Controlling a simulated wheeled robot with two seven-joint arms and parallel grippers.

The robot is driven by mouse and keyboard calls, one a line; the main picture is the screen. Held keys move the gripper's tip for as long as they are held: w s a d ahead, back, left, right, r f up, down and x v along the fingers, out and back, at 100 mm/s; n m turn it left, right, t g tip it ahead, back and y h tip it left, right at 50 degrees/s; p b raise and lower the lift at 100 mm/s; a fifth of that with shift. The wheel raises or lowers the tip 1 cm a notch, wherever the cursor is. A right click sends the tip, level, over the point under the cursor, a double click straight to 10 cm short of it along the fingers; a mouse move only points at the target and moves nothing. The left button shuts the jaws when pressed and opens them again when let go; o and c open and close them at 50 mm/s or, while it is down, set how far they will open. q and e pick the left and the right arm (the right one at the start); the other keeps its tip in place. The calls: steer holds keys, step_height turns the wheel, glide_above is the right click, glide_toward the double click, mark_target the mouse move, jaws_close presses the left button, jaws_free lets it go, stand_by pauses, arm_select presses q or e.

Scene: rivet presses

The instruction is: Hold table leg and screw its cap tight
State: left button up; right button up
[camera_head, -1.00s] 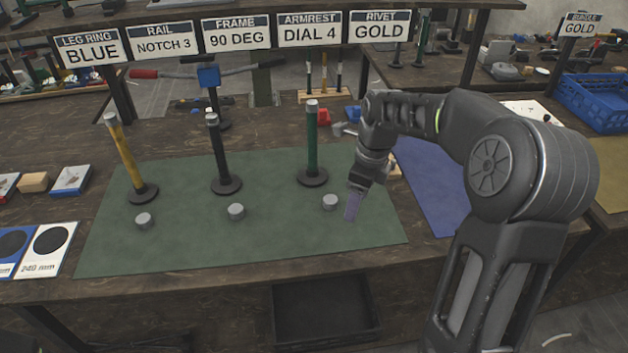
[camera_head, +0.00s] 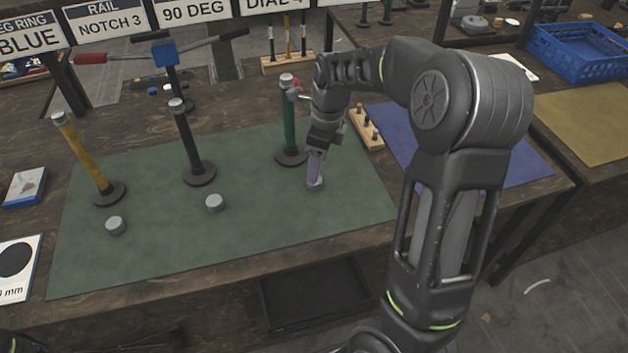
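Three table legs stand upright on round black bases on the green mat (camera_head: 250,230): a yellow leg (camera_head: 85,155), a black leg (camera_head: 188,140) and a green leg (camera_head: 289,128). Each has a silver-grey top. Three short grey caps lie in front of them: a left cap (camera_head: 115,226), a middle cap (camera_head: 214,203) and a right cap (camera_head: 315,184). My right gripper (camera_head: 314,178) points down at the right cap, its fingers at or touching the cap and partly covering it. Their gap does not show. My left gripper is out of view.
Signs hang above the bench, one reading BLUE (camera_head: 30,35). A handlebar with a blue clamp (camera_head: 165,52) stands behind the legs. A wooden peg block (camera_head: 366,130) and a blue mat (camera_head: 400,120) lie right of my gripper. The front of the green mat is clear.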

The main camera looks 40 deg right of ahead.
steer(key=shift+f, duration=0.15)
steer(key=shift+w+a+f+p, duration=0.1)
steer(key=shift+w+f+p, duration=0.05)
steer(key=shift+f, duration=1.15)
steer(key=shift+w+a+f+p, duration=0.1)
steer(key=shift+w+f+p, duration=0.05)
steer(key=shift+f, duration=1.1)
jaws_close()
